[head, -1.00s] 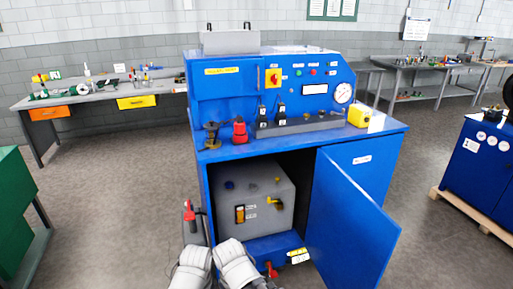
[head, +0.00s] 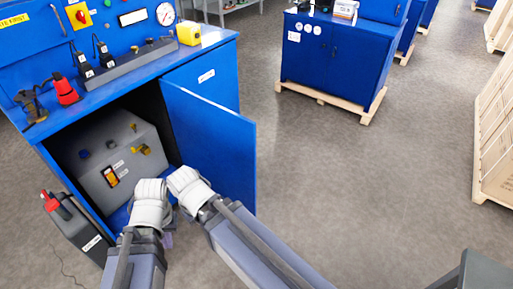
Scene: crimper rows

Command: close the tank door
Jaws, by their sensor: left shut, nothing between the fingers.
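The tank door (head: 215,150) is a blue panel at the right side of the blue cabinet's lower opening. It is swung wide open, projecting toward me. The grey tank (head: 118,160), with a yellow fitting, shows inside the opening. My left gripper (head: 151,195) is in front of the opening's lower part, left of the door; it is shut and empty, with its fingertips mostly hidden by the white wrist. My right arm's white wrist (head: 186,185) is beside it, overlapping the door's lower left part in the picture. The right fingers are hidden. I cannot tell whether either arm touches the door.
A grey canister with a red handle (head: 72,222) stands on the floor at the cabinet's left. A yellow box (head: 188,33) sits on the cabinet top. Another blue cabinet (head: 335,58) stands on a pallet behind. The floor (head: 350,180) right of the door is clear.

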